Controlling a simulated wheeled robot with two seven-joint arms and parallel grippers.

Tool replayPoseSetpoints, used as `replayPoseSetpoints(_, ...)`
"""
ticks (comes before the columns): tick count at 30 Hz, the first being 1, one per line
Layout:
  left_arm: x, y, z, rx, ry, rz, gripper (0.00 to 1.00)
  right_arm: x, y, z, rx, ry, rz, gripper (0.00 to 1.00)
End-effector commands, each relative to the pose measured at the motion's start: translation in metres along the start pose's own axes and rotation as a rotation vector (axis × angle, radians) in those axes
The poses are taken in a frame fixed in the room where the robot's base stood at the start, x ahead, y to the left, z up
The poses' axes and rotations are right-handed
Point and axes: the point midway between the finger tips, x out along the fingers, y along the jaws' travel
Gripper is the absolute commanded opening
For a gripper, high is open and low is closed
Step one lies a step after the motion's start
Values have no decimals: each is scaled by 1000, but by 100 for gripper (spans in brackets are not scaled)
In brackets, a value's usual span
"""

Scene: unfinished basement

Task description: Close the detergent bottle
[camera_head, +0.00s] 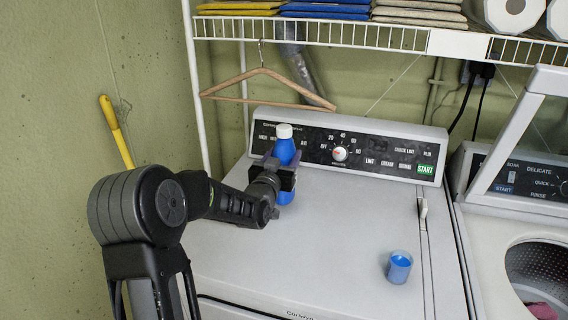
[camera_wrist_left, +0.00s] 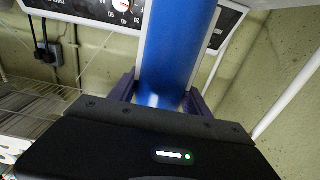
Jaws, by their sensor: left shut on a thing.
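The blue detergent bottle (camera_head: 284,150) stands upright at the back left of the dryer top, in front of the control panel. A white cap (camera_head: 284,131) sits on its top; I cannot tell how tightly. My left gripper (camera_head: 283,178) is shut on the bottle's body, below the cap. In the left wrist view the blue bottle (camera_wrist_left: 178,45) rises between the two purple-grey fingers (camera_wrist_left: 160,95). The fingers hide part of the bottle's lower body in the head view. My right gripper is not in view.
A wooden hanger (camera_head: 262,85) hangs from the wire shelf (camera_head: 330,35) above the bottle. An open washer (camera_head: 535,240) is at the right. The dryer's middle is clear.

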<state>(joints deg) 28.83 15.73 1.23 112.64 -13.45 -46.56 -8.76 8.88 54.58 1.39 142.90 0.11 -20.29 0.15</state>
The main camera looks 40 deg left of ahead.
Motion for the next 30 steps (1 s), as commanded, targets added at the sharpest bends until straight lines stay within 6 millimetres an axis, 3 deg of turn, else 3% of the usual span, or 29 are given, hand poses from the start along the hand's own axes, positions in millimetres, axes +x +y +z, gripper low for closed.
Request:
replayPoseSetpoints(6, 0, 0, 22, 1, 3, 1, 0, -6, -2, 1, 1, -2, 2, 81)
replayPoseSetpoints(18, 0, 0, 27, 1, 5, 0, 0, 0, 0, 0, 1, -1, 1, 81)
replayPoseSetpoints(19, 0, 0, 29, 0, 0, 0, 57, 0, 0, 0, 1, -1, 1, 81)
replayPoseSetpoints(27, 0, 0, 28, 0, 0, 0, 78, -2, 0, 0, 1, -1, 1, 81)
replayPoseSetpoints(30, 0, 0, 28, 0, 0, 0, 78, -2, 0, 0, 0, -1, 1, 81)
